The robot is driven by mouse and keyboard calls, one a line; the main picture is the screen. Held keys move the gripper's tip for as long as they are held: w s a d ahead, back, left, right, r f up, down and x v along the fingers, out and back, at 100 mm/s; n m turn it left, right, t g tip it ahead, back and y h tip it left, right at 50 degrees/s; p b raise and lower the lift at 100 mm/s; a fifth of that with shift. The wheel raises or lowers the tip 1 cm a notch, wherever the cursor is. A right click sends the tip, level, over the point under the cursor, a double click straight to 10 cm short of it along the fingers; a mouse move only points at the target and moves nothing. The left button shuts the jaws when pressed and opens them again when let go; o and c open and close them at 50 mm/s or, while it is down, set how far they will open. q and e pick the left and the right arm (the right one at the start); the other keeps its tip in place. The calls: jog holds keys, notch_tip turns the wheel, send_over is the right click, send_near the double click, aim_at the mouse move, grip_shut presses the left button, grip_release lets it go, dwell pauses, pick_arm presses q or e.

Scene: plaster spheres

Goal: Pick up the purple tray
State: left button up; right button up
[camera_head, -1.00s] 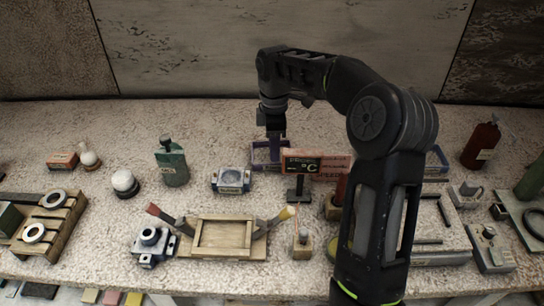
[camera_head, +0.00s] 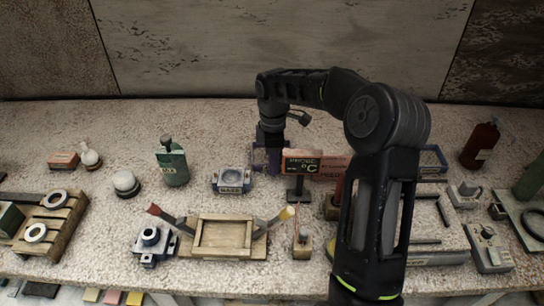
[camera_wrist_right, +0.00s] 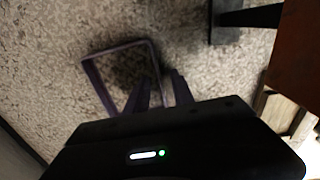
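The purple tray (camera_head: 257,158) stands at the back middle of the counter in the head view, mostly hidden behind my right gripper (camera_head: 272,148) and a sign. In the right wrist view the tray (camera_wrist_right: 117,49) shows as a thin-walled rectangular frame. My right gripper (camera_wrist_right: 160,87) points down at it, with its two dark fingers apart near the tray's closer end. One side wall of the tray runs down toward the gap between the fingers. I cannot tell whether the fingers touch it. My left gripper is not in view.
A sign on a dark stand (camera_head: 301,165) and a reddish box (camera_head: 333,166) stand close on the right of the tray. A small blue-grey dish block (camera_head: 231,180) sits on its left. A wooden tray (camera_head: 223,236) lies in front.

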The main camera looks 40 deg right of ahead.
grip_shut()
dwell(1.4)
